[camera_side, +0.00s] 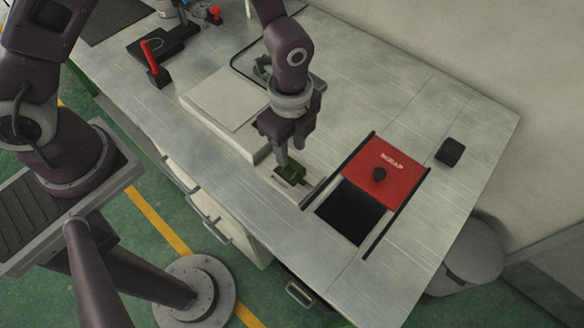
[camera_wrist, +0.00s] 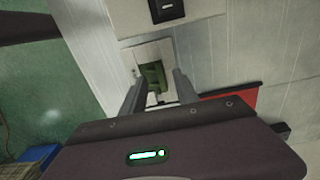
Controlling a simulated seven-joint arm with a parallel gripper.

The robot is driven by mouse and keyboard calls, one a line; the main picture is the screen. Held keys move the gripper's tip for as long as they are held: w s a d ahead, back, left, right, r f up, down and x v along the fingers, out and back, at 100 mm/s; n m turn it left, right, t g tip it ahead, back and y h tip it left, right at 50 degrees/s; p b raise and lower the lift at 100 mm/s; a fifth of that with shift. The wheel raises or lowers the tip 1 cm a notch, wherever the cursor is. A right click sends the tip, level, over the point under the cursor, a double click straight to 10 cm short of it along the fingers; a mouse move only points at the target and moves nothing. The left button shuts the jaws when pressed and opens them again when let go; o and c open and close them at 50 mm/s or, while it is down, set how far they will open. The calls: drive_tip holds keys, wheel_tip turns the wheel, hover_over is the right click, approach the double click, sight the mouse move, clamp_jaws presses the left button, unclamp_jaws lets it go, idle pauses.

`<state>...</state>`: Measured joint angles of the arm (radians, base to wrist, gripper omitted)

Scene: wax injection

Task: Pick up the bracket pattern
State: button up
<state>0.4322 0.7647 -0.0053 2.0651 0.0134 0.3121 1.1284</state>
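The bracket pattern, a small dark green piece (camera_side: 290,174), sits on a small pale plate (camera_side: 309,187) near the middle of the bench. In the wrist view the green piece (camera_wrist: 153,77) shows between my two fingers, on the pale plate (camera_wrist: 145,51). My gripper (camera_side: 283,160) points down right at the green piece and partly hides it in the side view. In the wrist view the fingers of my gripper (camera_wrist: 158,88) are apart, one to each side of the piece. I cannot tell whether they touch it.
A red lid marked SCRAP (camera_side: 386,169) slides between dark rails beside a dark open hole (camera_side: 350,212), right of the plate. A black block (camera_side: 450,151) stands farther right. A large pale slab (camera_side: 227,108) is left of my gripper. A red-handled clamp (camera_side: 157,70) stands at far left.

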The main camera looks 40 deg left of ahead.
sight(290, 160)
wheel_tip(290, 160, down, 4)
drive_tip(key=shift+a+r, duration=0.1)
drive_tip(key=shift+r, duration=0.15)
clamp_jaws()
wheel_tip(290, 160, up, 10)
idle(0.4)
